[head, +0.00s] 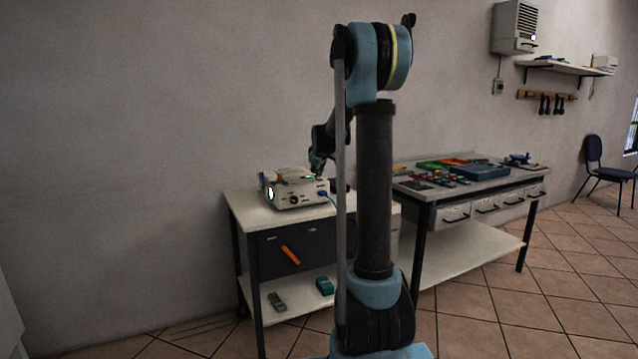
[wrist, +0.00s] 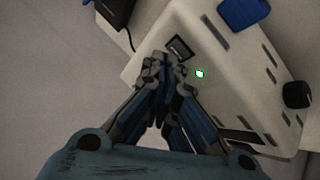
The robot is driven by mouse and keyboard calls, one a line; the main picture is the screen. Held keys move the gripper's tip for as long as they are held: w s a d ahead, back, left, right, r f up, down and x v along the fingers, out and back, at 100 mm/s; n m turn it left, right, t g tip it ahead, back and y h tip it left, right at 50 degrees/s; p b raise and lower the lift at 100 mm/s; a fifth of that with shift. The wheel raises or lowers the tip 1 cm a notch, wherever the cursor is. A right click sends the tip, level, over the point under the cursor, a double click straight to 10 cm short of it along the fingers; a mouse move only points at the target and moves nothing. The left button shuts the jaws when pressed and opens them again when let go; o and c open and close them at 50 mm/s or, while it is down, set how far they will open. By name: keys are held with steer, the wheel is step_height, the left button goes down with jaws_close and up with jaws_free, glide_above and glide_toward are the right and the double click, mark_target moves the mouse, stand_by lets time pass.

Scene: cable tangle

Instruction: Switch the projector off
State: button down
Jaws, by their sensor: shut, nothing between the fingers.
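The projector (head: 296,192) is a white box with vents, standing on top of the left table in the head view. It also fills much of the wrist view (wrist: 215,85). A small green light (wrist: 199,73) glows on its top. A dark rectangular switch-like inset (wrist: 179,48) lies near that light. My gripper (wrist: 163,66) is shut and empty, with its fingertips over the projector's top, close beside the inset. I cannot tell whether they touch the surface. In the head view my gripper (head: 315,167) is above the projector, partly hard to see.
A blue plug-like piece (wrist: 243,12) and a black knob (wrist: 296,95) are at the projector's side. A dark box with a cable (wrist: 115,10) is close by. A second table (head: 455,200) with tools and trays stands right. The wall is behind.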

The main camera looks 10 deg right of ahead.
steer(key=shift+f, duration=0.35)
stand_by(0.7)
steer(key=shift+r, duration=0.1)
stand_by(0.4)
steer(key=shift+r, duration=0.65)
steer(key=shift+r, duration=0.1)
steer(key=shift+r, duration=2.4)
